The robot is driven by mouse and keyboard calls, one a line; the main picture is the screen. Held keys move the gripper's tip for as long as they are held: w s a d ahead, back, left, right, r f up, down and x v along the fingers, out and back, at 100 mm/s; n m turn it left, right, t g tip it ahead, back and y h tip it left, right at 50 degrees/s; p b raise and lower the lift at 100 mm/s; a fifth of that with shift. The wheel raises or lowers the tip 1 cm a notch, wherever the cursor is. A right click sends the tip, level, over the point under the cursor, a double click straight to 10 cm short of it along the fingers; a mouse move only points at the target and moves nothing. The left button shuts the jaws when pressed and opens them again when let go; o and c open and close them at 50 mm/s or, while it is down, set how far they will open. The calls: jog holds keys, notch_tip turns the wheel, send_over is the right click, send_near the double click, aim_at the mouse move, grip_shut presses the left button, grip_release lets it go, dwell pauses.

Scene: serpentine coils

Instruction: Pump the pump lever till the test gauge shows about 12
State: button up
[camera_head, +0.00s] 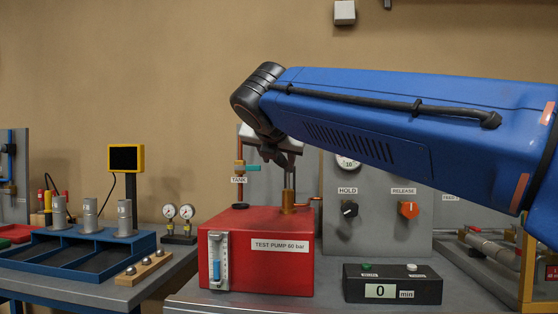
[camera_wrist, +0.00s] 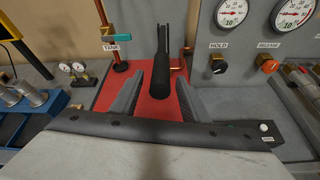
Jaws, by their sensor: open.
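The red test pump box (camera_head: 262,270) stands on the grey bench. The pump lever rises from its right side as a thin upright rod (camera_head: 289,188). In the wrist view its black grip (camera_wrist: 162,72) points toward the camera between my fingers. My gripper (camera_head: 284,160) is above the pump at the lever's upper end. The fingers (camera_wrist: 160,92) are open, one on each side of the grip, with gaps visible. Two dials (camera_wrist: 232,12) (camera_wrist: 292,14) show at the wrist view's top edge, partly cut off. Which is the test gauge, and its reading, I cannot tell. My arm hides most of the head view's dial (camera_head: 347,162).
The panel bears a black HOLD knob (camera_head: 348,209) and an orange RELEASE knob (camera_head: 408,210). A box (camera_head: 392,284) reading 0 min stands before it. A TANK valve with a teal handle (camera_head: 247,167) is left of the lever. A blue tray (camera_head: 80,250) stands further left.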

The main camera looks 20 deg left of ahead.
jog(key=shift+w+a+f, duration=0.15)
jog(key=shift+w+f, duration=0.05)
jog(key=shift+w, duration=0.3)
grip_shut()
jog(key=shift+t, duration=0.9)
jog(key=shift+s+f, duration=0.15)
jog(key=shift+f, duration=2.5)
grip_release()
jog(key=shift+f, duration=0.1)
